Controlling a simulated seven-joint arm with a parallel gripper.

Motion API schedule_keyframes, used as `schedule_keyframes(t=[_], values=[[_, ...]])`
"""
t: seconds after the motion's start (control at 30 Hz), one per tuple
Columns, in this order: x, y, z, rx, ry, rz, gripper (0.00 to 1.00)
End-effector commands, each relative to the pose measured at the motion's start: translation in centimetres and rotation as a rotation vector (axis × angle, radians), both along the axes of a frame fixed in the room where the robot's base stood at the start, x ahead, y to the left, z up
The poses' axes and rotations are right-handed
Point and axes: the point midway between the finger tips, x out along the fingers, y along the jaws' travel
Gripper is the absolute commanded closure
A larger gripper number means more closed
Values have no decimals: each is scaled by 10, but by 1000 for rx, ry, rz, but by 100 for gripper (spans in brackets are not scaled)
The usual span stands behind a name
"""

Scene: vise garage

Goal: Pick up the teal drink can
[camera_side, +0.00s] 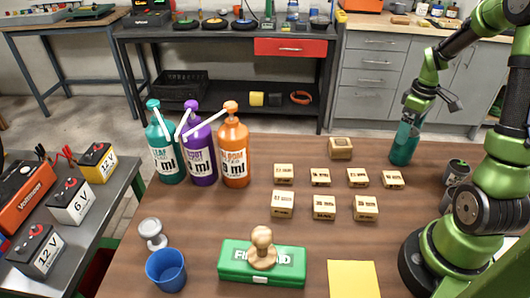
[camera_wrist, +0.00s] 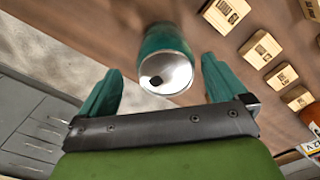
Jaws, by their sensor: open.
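The teal drink can (camera_wrist: 168,45) stands on the brown table, its silver top with a dark opening facing the wrist camera. It also shows in the side view (camera_side: 402,150) near the table's far right edge. My gripper (camera_wrist: 158,68) is open, with one teal finger on each side of the can's near end and visible gaps between fingers and can. In the side view my gripper (camera_side: 411,120) points down at the can from above; its teal fingers blend with the can there. Whether the fingertips reach below the can's top is hard to tell.
Several wooden blocks (camera_side: 357,178) stand left of the can. Dark cans (camera_side: 457,172) stand to its right near my arm.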

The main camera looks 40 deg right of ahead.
Motion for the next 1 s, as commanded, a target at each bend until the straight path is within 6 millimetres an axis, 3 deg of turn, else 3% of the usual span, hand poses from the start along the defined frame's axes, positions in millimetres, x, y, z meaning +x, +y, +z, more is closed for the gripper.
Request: schedule_keyframes(t=[0.17, 0.43, 0.73, 0.77, 1.0], values=[[-2, 2, -12, 2, 1, -2, 1], [-7, 7, -50, 2, 2, -1, 1], [-7, 7, -56, 0, -1, -1, 1], [-7, 7, -56, 0, -1, -1, 2], [-7, 7, -56, -1, -1, -1, 39]])
